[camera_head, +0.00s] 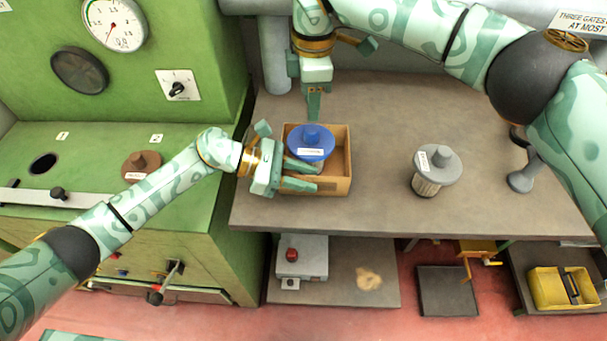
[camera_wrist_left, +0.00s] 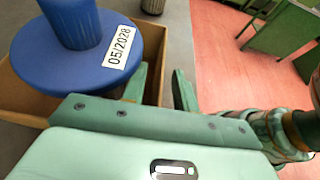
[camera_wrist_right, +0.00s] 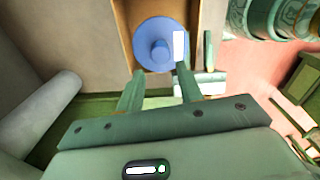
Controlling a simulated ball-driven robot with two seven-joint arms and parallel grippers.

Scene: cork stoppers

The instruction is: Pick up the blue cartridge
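The blue cartridge (camera_head: 311,137) has a round blue top with a knob and a white label reading 05/2028, seen in the left wrist view (camera_wrist_left: 72,48). It stands in an open wooden box (camera_head: 342,184) on the bench. My left gripper (camera_head: 316,178) is open, its fingers over the box's near part, just in front of the cartridge's top; nothing shows between them. My right gripper (camera_head: 313,118) points down behind the box. In the right wrist view its fingers (camera_wrist_right: 161,72) are apart and empty, with the cartridge beyond their tips. The cartridge's lower body is mostly hidden.
A grey-topped cartridge (camera_head: 438,164) stands on the bench (camera_head: 380,120) to the right, with clear surface between. A brown-topped one (camera_head: 141,164) sits on the green machine (camera_head: 100,150) at left. A yellow crate (camera_head: 562,291) is low at right.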

